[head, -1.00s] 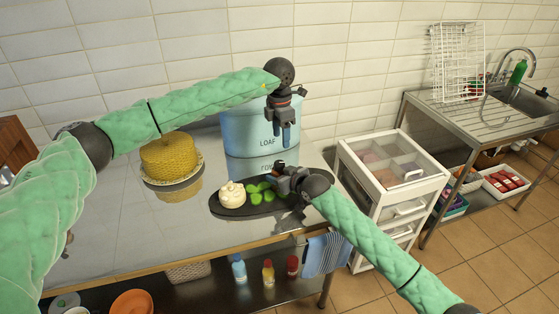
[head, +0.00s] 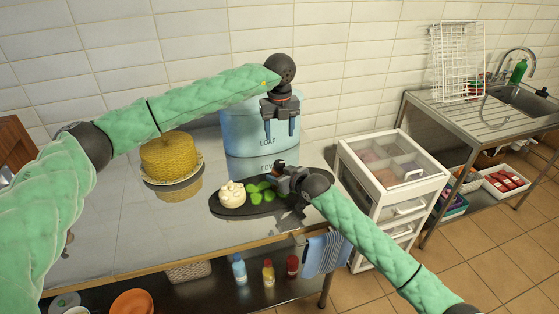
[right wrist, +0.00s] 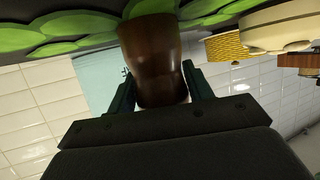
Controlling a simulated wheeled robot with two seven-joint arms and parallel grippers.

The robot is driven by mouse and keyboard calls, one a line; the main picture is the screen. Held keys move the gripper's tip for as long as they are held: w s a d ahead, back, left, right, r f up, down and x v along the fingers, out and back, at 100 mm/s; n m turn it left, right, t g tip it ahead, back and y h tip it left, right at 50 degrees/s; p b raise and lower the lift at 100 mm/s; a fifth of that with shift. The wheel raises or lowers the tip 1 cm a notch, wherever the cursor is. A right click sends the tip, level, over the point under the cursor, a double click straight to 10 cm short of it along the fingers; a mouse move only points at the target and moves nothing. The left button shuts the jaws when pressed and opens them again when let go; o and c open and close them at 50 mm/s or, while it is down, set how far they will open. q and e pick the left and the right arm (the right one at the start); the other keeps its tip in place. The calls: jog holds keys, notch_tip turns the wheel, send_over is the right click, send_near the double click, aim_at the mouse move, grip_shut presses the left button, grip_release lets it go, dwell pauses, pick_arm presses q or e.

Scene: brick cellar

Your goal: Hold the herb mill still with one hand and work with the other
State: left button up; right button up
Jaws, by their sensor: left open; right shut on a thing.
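The herb mill, a brown wooden body (right wrist: 152,60), is between the two fingers of my right gripper (right wrist: 160,90) in the right wrist view. In the head view only a small brown part of the herb mill (head: 279,167) shows at the right gripper (head: 282,177), over the dark board; the gripper hides most of it. My right gripper is shut on the mill. My left gripper (head: 280,131) is open and empty, pointing down above the mill, in front of the blue bin. A clear gap shows between its fingers and the mill.
The dark board (head: 222,210) carries a white lumpy item (head: 232,195) and green slices (head: 262,190). A blue LOAF bin (head: 240,130) stands behind. A yellow cake-like item (head: 169,155) sits on a plate at left. The shiny counter (head: 120,230) is clear in front.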

aim_at(279, 162)
pick_arm(q)
notch_tip(279, 162, down, 12)
jog(key=shift+n, duration=1)
jog(key=c, duration=1)
